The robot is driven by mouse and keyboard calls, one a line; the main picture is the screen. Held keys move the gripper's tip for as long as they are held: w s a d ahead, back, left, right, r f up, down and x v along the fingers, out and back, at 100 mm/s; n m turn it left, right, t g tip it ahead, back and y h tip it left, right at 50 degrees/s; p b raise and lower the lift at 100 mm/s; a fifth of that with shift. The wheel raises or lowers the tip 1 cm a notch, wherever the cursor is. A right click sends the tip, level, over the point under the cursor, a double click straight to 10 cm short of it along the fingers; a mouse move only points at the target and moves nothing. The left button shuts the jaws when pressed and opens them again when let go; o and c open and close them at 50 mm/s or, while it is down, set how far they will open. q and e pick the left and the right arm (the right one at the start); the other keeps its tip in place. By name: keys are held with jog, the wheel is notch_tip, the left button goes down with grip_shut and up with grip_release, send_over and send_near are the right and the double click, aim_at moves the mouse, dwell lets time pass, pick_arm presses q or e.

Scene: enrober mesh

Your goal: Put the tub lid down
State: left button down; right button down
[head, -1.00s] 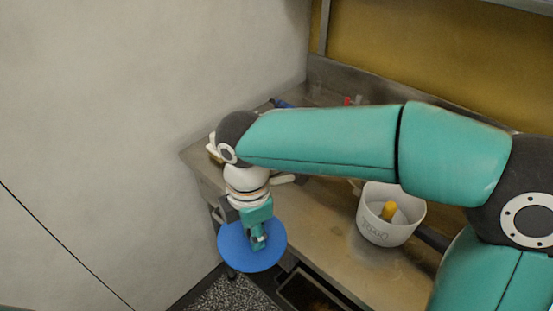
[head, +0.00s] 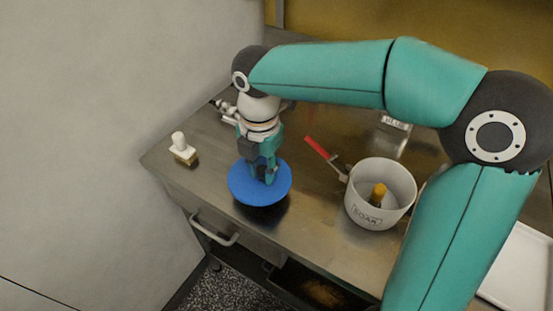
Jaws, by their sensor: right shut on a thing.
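The tub lid (head: 243,188) is a round blue disc in the head view. My right gripper (head: 265,175) points down and is shut on the lid's upper side near its middle. The lid is over the steel worktop, near its front left part, with a dark shadow just below it. I cannot tell whether its underside touches the worktop. My left gripper is not in view.
A white tub marked SOAK (head: 367,213) with a yellow-topped thing inside stands right of the lid. A red-handled tool (head: 318,148) lies behind. A white-knobbed block (head: 183,150) sits left. A white tray (head: 522,268) is at far right. Worktop front left is clear.

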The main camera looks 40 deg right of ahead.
jog(key=d, duration=0.1)
jog(key=w+d, duration=0.1)
jog(key=d, duration=0.1)
jog(key=w+d, duration=0.1)
jog(key=d, duration=0.1)
jog(key=shift+f, duration=1.75)
jog(key=c, duration=1)
grip_release()
jog(key=shift+f, duration=0.1)
jog(key=shift+o, duration=0.2)
jog(key=shift+r, duration=0.2)
notch_tip(320, 180, up, 12)
jog(key=p, duration=0.2)
